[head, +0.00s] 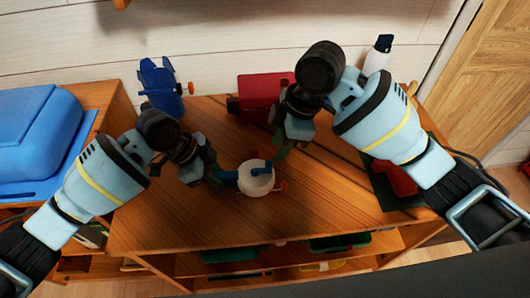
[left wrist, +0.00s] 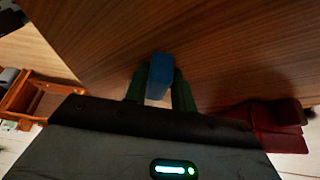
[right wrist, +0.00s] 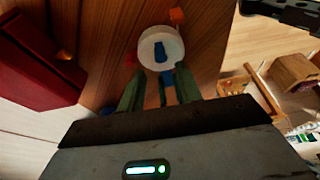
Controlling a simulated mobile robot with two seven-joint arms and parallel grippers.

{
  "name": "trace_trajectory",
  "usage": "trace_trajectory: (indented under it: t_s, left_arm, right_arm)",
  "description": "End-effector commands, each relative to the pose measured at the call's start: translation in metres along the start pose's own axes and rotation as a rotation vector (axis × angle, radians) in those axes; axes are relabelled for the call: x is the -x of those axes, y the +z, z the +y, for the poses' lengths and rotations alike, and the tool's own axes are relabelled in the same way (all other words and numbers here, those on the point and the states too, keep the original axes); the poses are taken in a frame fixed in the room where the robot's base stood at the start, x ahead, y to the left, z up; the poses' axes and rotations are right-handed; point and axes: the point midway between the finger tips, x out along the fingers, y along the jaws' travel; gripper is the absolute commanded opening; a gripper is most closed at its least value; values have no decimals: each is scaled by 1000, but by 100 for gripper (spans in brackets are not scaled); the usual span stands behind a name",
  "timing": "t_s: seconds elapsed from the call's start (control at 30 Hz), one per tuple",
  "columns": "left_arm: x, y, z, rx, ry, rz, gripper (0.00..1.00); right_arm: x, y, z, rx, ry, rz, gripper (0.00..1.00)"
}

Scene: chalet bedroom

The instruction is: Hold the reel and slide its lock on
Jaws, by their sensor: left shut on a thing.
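The reel (head: 256,179) is a white round spool above the wooden table, with a blue centre. My left gripper (head: 218,177) is shut on the reel's blue handle (left wrist: 160,76), to the left of the spool. My right gripper (head: 279,147) is above and right of the spool; its fingers are apart, pointing at the reel. A blue part shows between them, apparently beyond the fingers. I cannot tell which orange piece is the lock.
A blue holder (head: 161,88) with an orange knob stands at the back left. A red box (head: 262,93) stands at the back. A red object (head: 396,178) lies on a green mat at right, and a white bottle (head: 378,56) stands behind. The front table surface is clear.

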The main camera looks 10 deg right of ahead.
Motion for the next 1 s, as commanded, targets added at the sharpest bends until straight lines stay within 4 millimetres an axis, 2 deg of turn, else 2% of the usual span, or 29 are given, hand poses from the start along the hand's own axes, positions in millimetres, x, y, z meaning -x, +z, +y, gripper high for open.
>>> trace_trajectory:
  t_s: [0.17,0.27,0.6,1.0]
  left_arm:
    - [0,0,0,0,1,0,5]
    - [0,0,0,0,1,0,5]
    - [0,0,0,0,1,0,5]
    - [0,0,0,0,1,0,5]
  right_arm:
    - [-1,-3,2,58,-5,-8,33]
    - [-3,-9,6,163,-13,-22,33]
    - [-12,-32,26,713,-74,-100,33]
    - [-12,-47,54,1320,-178,-198,33]
